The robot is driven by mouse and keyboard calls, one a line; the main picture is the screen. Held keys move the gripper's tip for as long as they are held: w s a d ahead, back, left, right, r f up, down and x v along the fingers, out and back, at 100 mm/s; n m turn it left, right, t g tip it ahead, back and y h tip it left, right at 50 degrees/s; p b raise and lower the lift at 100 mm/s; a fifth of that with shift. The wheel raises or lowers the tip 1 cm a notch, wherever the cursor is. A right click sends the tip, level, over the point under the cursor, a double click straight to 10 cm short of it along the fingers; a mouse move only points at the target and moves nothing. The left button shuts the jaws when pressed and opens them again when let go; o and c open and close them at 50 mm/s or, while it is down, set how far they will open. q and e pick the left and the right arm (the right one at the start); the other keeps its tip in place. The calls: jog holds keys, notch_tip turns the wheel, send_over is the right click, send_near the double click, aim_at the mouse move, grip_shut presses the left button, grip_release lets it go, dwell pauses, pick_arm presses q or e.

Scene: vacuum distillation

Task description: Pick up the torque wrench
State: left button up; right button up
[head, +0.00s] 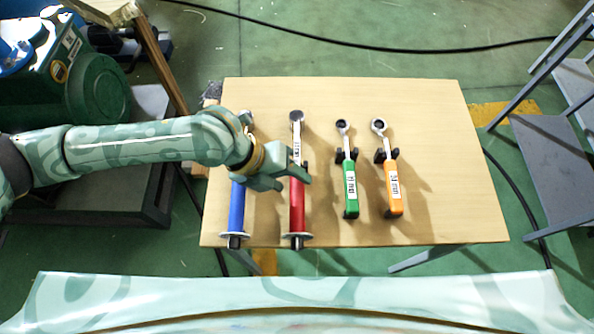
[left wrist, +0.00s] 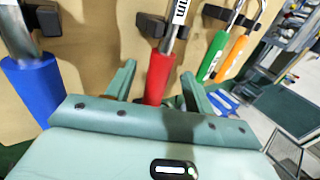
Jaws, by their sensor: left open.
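A red-handled wrench (head: 297,212) with a metal shaft and round head lies on the wooden table, its handle toward me. It also shows in the left wrist view (left wrist: 157,80). My left gripper (head: 284,180) is open over the upper part of this handle. In the left wrist view its two fingers (left wrist: 158,88) stand apart, one on each side of the red handle. I cannot tell whether they touch it. A similar blue-handled wrench (head: 236,208) lies to its left, its upper part partly hidden by my left arm. My right gripper is not in view.
A green-handled wrench (head: 350,188) and an orange-handled wrench (head: 393,188) rest on black holders to the right. The table (head: 455,160) is clear at its right side. Green machinery (head: 90,90) stands at the left, grey metal steps (head: 555,150) at the right.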

pick_arm(q)
jog(key=shift+x, duration=1.15)
jog(key=shift+a, duration=0.1)
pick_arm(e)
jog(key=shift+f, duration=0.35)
pick_arm(q)
jog(key=c, duration=1)
jog(key=shift+w+r, duration=0.1)
grip_shut()
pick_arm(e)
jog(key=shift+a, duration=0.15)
